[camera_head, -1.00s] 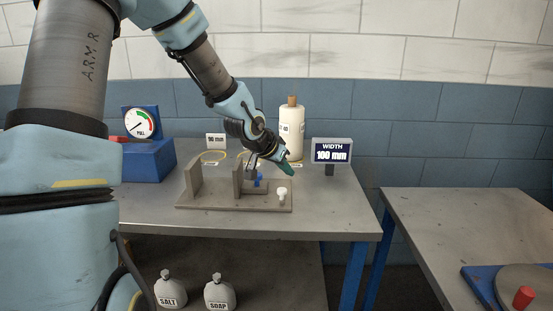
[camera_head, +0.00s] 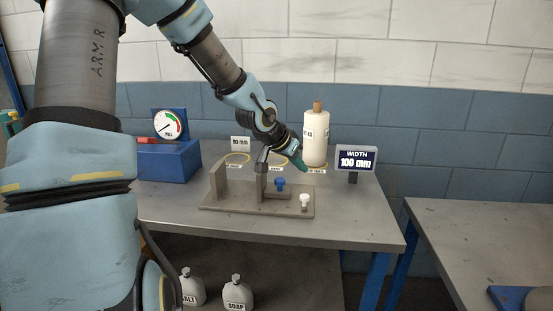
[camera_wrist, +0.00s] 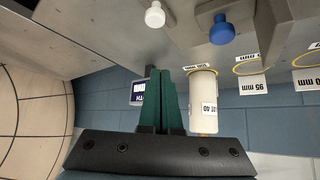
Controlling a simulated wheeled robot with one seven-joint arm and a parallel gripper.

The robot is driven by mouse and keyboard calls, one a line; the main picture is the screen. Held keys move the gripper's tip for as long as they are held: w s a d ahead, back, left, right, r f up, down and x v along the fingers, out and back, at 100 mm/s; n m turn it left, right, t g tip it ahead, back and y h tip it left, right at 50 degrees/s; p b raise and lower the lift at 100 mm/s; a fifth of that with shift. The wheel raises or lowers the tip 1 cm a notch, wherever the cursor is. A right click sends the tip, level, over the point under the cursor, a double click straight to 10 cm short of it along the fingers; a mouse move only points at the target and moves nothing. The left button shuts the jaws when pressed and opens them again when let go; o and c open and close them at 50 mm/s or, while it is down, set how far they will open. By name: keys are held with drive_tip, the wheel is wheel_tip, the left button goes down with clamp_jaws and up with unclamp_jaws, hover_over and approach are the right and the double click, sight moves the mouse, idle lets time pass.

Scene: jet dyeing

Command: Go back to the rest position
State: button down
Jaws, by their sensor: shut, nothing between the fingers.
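My gripper (camera_head: 303,164) is raised above the table (camera_head: 350,228), behind the grey fixture (camera_head: 235,207) and just in front of the white roll (camera_head: 316,140). Its teal fingers show in the wrist view (camera_wrist: 163,102), pressed together with nothing between them. The fixture carries a blue knob (camera_head: 280,184) and a white knob (camera_head: 305,201); both stand apart from my fingers. My arm reaches in from the upper left.
A blue box with a dial gauge (camera_head: 167,125) stands left. A width display (camera_head: 356,160) reading 100 mm stands right. Yellow rings with labels lie at the back. A second table (camera_head: 480,235) is at right. Labelled sacks (camera_head: 237,293) stand below.

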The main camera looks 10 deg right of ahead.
drive_tip(key=s+a+f+n+y, duration=0.2)
drive_tip(key=a+y, duration=0.1)
drive_tip(key=a, duration=0.6)
drive_tip(key=s+a+f+n+y, duration=0.1)
drive_tip(key=s+a+n+y, duration=0.15)
drive_tip(key=a, duration=0.65)
drive_tip(key=s+a+n+g+y, duration=0.1)
drive_tip(key=s+a+n+g, duration=0.2)
drive_tip(key=s+a, duration=0.7)
drive_tip(key=a+n, duration=0.1)
drive_tip(key=n, duration=0.1)
drive_tip(key=shift+r+n, duration=0.25)
drive_tip(key=shift+n, duration=0.1)
